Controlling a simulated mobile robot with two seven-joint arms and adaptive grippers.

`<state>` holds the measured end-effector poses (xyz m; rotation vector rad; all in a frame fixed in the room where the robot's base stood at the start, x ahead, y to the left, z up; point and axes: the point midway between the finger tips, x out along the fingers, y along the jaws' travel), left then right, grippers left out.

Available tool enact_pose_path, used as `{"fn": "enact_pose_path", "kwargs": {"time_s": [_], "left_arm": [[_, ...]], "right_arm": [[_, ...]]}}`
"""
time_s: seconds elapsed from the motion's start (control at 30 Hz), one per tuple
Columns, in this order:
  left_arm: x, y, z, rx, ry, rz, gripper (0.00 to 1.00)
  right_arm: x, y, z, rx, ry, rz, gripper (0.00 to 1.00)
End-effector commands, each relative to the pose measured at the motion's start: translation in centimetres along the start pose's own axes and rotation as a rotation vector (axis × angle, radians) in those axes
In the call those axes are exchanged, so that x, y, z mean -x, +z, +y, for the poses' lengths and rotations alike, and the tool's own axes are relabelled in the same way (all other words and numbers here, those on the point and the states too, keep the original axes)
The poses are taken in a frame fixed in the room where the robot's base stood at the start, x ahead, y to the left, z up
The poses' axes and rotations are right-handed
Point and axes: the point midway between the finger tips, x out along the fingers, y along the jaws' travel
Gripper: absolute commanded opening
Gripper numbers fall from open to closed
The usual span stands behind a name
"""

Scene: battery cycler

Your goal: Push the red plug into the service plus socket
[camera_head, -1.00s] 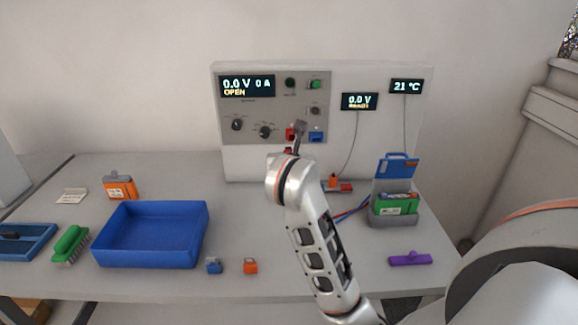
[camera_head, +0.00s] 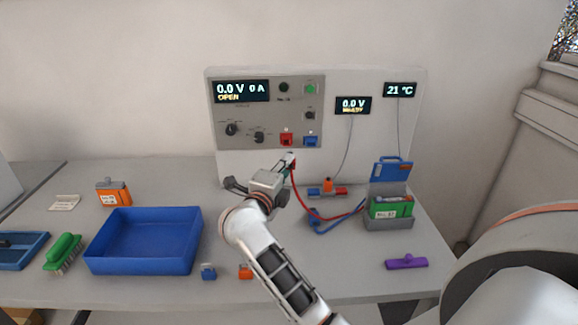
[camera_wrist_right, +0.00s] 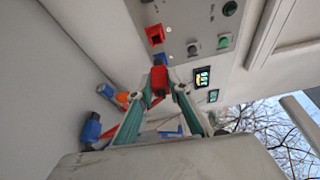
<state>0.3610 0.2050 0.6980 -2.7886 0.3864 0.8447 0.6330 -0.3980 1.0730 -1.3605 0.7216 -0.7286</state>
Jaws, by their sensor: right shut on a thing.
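My right gripper (camera_head: 290,160) is in front of the lower part of the white panel, below its sockets. In the wrist view it (camera_wrist_right: 160,92) is shut on the red plug (camera_wrist_right: 160,78). A red cable (camera_head: 296,196) runs from the gripper down toward the battery holder. The plug is apart from the panel's red socket (camera_head: 286,139), which also shows in the wrist view (camera_wrist_right: 155,35). A blue socket (camera_head: 310,140) sits to its right. A low strip with a red end (camera_head: 341,191), an orange middle and a blue end lies at the panel's foot. No readable label identifies the service plus socket. My left gripper is not in view.
The holder (camera_head: 390,221) with a green battery (camera_head: 390,207) stands at the right, a purple piece (camera_head: 407,262) in front. A blue tray (camera_head: 189,262) is at the left.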

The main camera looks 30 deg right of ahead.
Motion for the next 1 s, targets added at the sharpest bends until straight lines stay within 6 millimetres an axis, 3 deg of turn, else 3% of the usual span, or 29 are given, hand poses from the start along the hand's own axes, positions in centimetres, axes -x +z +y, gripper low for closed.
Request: {"fn": "enact_pose_path", "kwargs": {"time_s": [0.17, 0.7, 1.0], "left_arm": [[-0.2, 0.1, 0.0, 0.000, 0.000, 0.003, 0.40], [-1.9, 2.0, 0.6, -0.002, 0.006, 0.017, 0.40], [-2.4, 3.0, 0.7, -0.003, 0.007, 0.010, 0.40]], "right_arm": [[-0.1, 0.7, 0.0, 0.081, -0.036, 0.002, 0.00], [-4.2, 2.3, 0.2, 0.076, -0.033, 0.002, 0.00], [-5.3, 2.7, 0.1, 0.075, -0.033, 0.002, 0.00]]}}
